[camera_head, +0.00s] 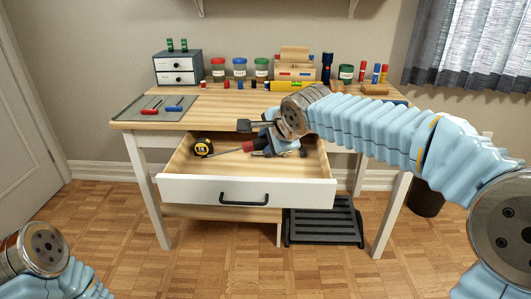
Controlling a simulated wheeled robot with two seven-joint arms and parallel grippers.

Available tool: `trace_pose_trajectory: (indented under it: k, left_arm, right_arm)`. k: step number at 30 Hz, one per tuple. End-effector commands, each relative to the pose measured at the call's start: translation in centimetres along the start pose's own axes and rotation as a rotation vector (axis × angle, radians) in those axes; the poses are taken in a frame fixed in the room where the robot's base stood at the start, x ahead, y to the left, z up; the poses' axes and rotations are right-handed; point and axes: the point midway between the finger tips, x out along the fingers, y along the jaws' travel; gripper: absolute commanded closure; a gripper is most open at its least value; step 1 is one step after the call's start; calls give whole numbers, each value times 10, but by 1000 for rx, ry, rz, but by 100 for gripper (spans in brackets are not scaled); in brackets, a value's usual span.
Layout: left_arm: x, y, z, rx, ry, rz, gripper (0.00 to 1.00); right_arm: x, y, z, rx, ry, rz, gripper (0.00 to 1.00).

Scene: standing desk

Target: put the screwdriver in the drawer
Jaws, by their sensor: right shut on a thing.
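The drawer (315,192) of the desk is pulled open, with its white front and black handle facing me. A screwdriver (248,147) with a red and dark handle is inside the drawer outline, its thin shaft pointing left. My right gripper (262,142) reaches in from the right over the open drawer and is shut on the screwdriver's handle. The gripper partly hides the handle, and I cannot tell whether the screwdriver touches the drawer floor. My left arm shows only at the bottom left; its gripper is out of view.
A yellow-black tape measure (203,147) lies in the drawer's left part. A grey mat (130,112) with red- and blue-handled tools lies on the desk's left. A small drawer box (178,67), lidded jars and a yellow level (287,86) stand behind. A black step (322,222) is below.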

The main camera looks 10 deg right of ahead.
Motion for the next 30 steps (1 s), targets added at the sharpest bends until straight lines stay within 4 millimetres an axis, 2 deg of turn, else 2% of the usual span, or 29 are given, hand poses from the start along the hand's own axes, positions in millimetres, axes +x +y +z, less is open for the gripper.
trace_pose_trajectory:
  k: [5, 11, 15, 18, 25, 30]
  left_arm:
    - [-10, 4, 0, 0, -2, 0, 42]
    - [-19, 8, 0, 2, -2, 1, 42]
    - [-18, 7, 0, 2, -3, 2, 42]
    - [-18, 8, 0, 2, -3, 2, 42]
    - [-19, 8, 0, 2, -3, 2, 42]
    - [-18, 7, 0, 2, -3, 2, 42]
  right_arm:
    - [21, -2, -30, 6, 5, 5, 97]
    - [61, -3, -81, 8, 6, 3, 97]
    - [91, 12, -100, 4, 2, 4, 97]
    - [104, 18, -110, 2, 2, 1, 97]
    - [119, 24, -119, 2, 0, 1, 97]
    - [137, 44, -120, 1, 0, 3, 97]
